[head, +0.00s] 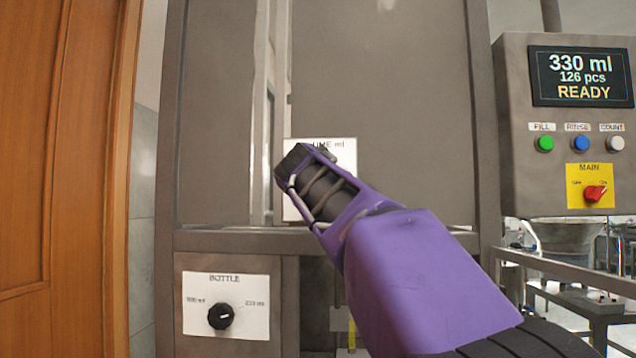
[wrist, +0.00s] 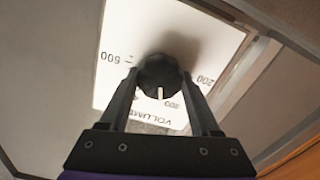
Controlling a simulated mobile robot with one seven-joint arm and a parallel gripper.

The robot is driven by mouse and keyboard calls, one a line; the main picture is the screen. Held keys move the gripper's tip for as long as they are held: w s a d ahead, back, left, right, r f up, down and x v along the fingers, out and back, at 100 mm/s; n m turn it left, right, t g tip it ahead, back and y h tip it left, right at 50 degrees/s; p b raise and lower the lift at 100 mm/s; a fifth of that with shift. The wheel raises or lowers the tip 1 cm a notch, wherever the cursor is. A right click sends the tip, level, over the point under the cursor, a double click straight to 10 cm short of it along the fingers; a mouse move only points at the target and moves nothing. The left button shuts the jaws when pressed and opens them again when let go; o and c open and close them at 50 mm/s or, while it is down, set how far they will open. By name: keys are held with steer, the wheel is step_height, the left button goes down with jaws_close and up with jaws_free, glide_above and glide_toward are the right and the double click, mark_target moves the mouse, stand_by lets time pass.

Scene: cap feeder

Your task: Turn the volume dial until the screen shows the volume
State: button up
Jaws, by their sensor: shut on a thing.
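The volume dial (wrist: 160,72) is a black round knob on a white plate (wrist: 120,30) marked VOLUME, with 500 and 200 among its marks. Its white pointer line faces the bottom of the wrist view, towards a small number hard to read. My gripper (wrist: 160,80) has one finger on each side of the dial and is shut on it. In the head view my purple gripper (head: 297,168) covers the dial and much of the plate (head: 346,152). The screen (head: 581,77) at upper right reads 330 ml, 126 pcs, READY.
A second black dial (head: 221,316) sits on a BOTTLE plate at lower left. Under the screen are green, blue and white buttons and a red MAIN switch (head: 594,193). A grey frame bar (head: 230,240) runs below the volume plate. A wooden door (head: 60,150) stands at left.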

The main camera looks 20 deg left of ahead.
steer(key=n, duration=0.4)
steer(key=shift+p, duration=0.3)
steer(key=shift+a+n+p, duration=0.1)
steer(key=shift+n+p, duration=0.25)
steer(key=shift+n, duration=1.95)
steer(key=o, duration=1.4)
steer(key=shift+f, duration=0.1)
steer(key=shift+s, duration=0.1)
